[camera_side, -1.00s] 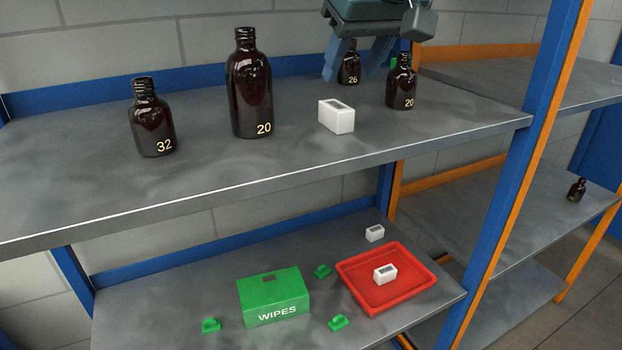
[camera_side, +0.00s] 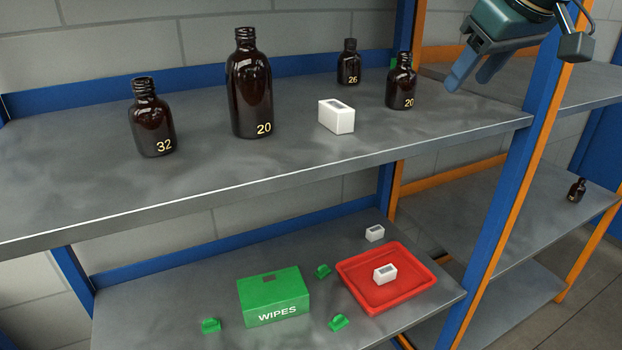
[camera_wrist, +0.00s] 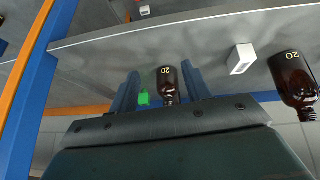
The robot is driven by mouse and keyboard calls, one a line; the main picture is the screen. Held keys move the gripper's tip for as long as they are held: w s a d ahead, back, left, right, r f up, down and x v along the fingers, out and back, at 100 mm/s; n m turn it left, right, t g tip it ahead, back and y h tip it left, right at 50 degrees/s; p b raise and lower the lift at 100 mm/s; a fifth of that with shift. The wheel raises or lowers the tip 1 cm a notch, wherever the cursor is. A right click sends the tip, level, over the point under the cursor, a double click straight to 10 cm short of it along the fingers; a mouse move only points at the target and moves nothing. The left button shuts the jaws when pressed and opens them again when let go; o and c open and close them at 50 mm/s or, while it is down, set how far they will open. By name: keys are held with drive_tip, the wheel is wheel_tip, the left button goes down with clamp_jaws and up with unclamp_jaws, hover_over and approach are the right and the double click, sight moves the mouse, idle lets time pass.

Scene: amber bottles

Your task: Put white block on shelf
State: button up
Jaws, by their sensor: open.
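A white block (camera_side: 337,116) with a dark recess on top stands on the upper shelf (camera_side: 220,176), between the large bottle marked 20 (camera_side: 249,90) and the smaller bottle marked 20 (camera_side: 402,82). The block also shows in the wrist view (camera_wrist: 241,59). Two smaller white blocks are on the lower shelf, one in the red tray (camera_side: 385,273) and one behind it (camera_side: 375,233). My gripper (camera_side: 466,85) is open and empty above the right end of the upper shelf, apart from the blocks. In the wrist view the smaller bottle appears between its fingers, but the gripper is clear of it.
Bottles marked 32 (camera_side: 152,118) and 26 (camera_side: 348,63) also stand on the upper shelf. Below are a red tray (camera_side: 354,289), a green wipes box (camera_side: 273,296) and several green pieces. A blue post (camera_side: 513,180) rises near my gripper. The upper shelf's front strip is clear.

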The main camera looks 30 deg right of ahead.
drive_tip(key=s+d+f, duration=0.3)
drive_tip(key=s+f, duration=0.5)
drive_tip(key=s, duration=0.2)
drive_tip(key=s+d+f+y, duration=0.1)
drive_tip(key=s+d+f, duration=0.3)
drive_tip(key=s+f, duration=0.4)
drive_tip(key=s, duration=0.3)
drive_tip(key=shift+d+g, duration=0.15)
drive_tip(key=shift+g, duration=0.25)
